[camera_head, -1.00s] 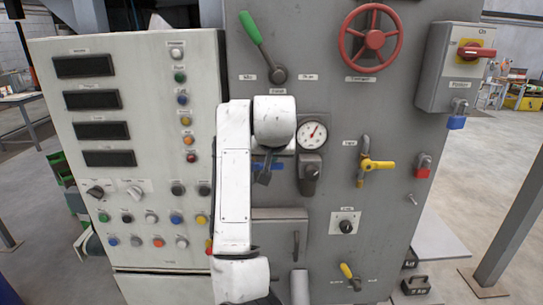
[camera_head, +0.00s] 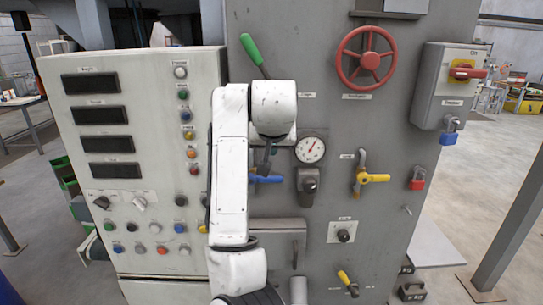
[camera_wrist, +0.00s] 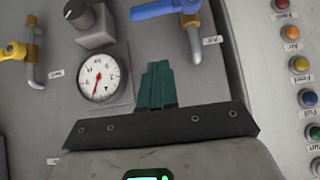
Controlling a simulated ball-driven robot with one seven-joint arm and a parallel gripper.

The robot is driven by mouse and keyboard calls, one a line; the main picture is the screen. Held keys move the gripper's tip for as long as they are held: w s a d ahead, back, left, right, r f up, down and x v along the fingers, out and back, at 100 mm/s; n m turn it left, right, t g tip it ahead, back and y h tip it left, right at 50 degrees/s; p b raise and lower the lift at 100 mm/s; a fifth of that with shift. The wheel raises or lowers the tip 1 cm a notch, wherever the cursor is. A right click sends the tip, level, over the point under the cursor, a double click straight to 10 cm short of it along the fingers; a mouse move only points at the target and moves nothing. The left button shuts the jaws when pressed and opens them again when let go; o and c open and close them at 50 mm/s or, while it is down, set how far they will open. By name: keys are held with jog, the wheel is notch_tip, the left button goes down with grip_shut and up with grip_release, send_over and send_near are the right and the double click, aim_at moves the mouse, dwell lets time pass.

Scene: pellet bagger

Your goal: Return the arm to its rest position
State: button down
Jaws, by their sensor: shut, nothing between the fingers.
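In the wrist view my gripper (camera_wrist: 158,85) shows as two dark green fingers pressed together with nothing between them. The fingers are in front of the grey machine panel, between the pressure gauge (camera_wrist: 100,77) and the blue-handled valve (camera_wrist: 193,40). I cannot tell how far they are from the panel. In the head view my white arm stands upright and bent before the panel. The fingers are not clearly visible there; a small dark part below the white end lies beside the blue valve handle (camera_head: 267,179).
A control panel (camera_head: 70,145) with displays and buttons stands to the left. Floor is open at far right.

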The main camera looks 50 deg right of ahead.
jog(key=b+v, duration=0.1)
jog(key=v, duration=0.5)
jog(key=shift+a+r, duration=0.2)
jog(key=shift+a, duration=0.05)
jog(key=shift+s, duration=0.1)
